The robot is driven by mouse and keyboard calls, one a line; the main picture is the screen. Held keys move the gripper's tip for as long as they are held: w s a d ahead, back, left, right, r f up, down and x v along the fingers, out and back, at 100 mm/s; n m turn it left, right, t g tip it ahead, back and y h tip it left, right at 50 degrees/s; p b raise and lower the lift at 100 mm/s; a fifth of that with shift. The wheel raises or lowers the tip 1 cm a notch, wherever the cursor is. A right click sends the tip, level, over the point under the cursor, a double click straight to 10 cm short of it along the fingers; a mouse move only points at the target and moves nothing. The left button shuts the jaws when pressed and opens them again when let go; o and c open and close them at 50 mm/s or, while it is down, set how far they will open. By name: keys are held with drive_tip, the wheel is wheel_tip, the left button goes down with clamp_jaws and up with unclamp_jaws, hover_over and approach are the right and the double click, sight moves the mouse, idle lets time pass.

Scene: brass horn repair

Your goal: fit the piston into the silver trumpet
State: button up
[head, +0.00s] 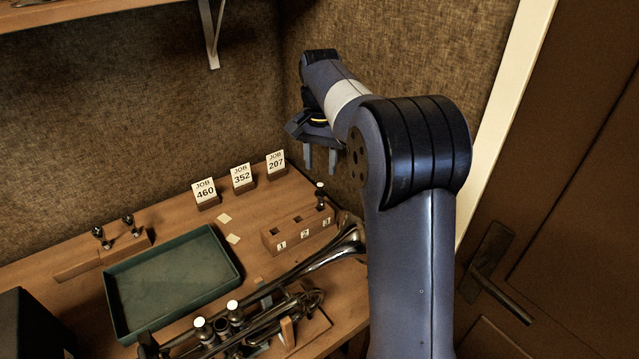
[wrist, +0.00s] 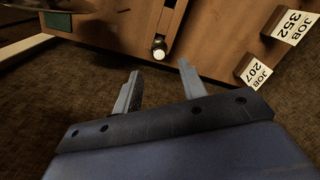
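The piston (head: 320,194) stands upright at the position marked 3 of a wooden block (head: 285,241) numbered 1, 2 and 3. Its pale round top also shows in the wrist view (wrist: 159,48). My gripper (head: 320,172) is in the air above the piston, its two fingers apart and nothing between them. In the wrist view the fingertips (wrist: 158,69) are on either side of the line to the piston, clear of it. The silver trumpet (head: 338,253) lies at the front of the bench, with two white-topped valves visible. Its remaining valve area is unclear.
A green tray (head: 232,288) lies left of the block. Job cards 460 (head: 205,190), 352 (head: 242,175) and 207 (head: 276,162) stand at the back. A wooden holder (head: 85,268) with small dark parts is at left. A shelf (head: 95,14) hangs above.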

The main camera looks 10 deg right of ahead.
sight(320, 192)
drive_tip(key=shift+w+d+f, duration=0.1)
drive_tip(key=shift+w+f, duration=0.05)
drive_tip(key=shift+w, duration=0.05)
wheel_tip(320, 192, down, 5)
drive_tip(key=shift+s+f, duration=0.1)
drive_tip(key=f, duration=0.5)
drive_tip(key=shift+s+f+p, duration=0.1)
drive_tip(key=shift+s+p, duration=0.15)
drive_tip(key=shift+p, duration=0.1)
clamp_jaws()
